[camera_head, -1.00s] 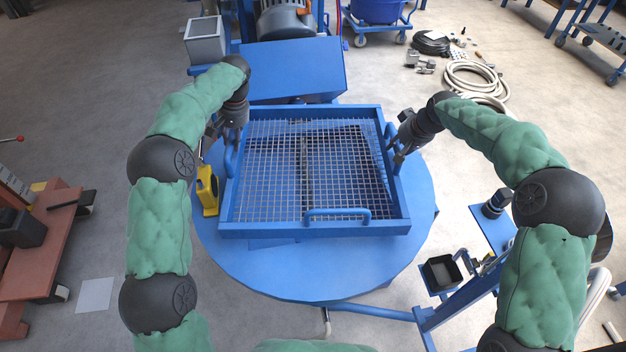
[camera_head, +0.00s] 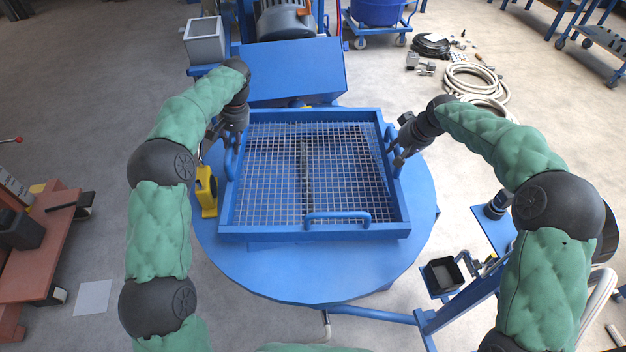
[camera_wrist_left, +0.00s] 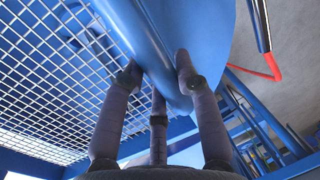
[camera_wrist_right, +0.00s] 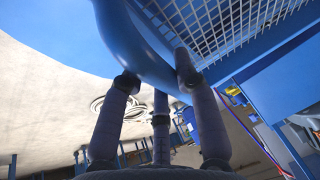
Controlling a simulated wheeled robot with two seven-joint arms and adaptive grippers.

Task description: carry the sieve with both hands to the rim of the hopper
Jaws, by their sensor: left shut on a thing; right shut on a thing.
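The sieve (camera_head: 314,234) is a square blue frame with a wire mesh, seen in the head view over the round blue top (camera_head: 270,272). It has blue handles on its left and right sides and one at the front. My left gripper (camera_head: 231,142) is shut on the left handle; this handle shows between the fingers in the left wrist view (camera_wrist_left: 150,50). My right gripper (camera_head: 398,152) is shut on the right handle, also seen in the right wrist view (camera_wrist_right: 140,50). A dark opening and a bar show through the mesh. I cannot tell how high the sieve is above the top.
A yellow part (camera_head: 207,190) stands left of the sieve. A sloped blue housing (camera_head: 292,70) is behind it. Hose coils (camera_head: 475,80) lie on the floor at the back right.

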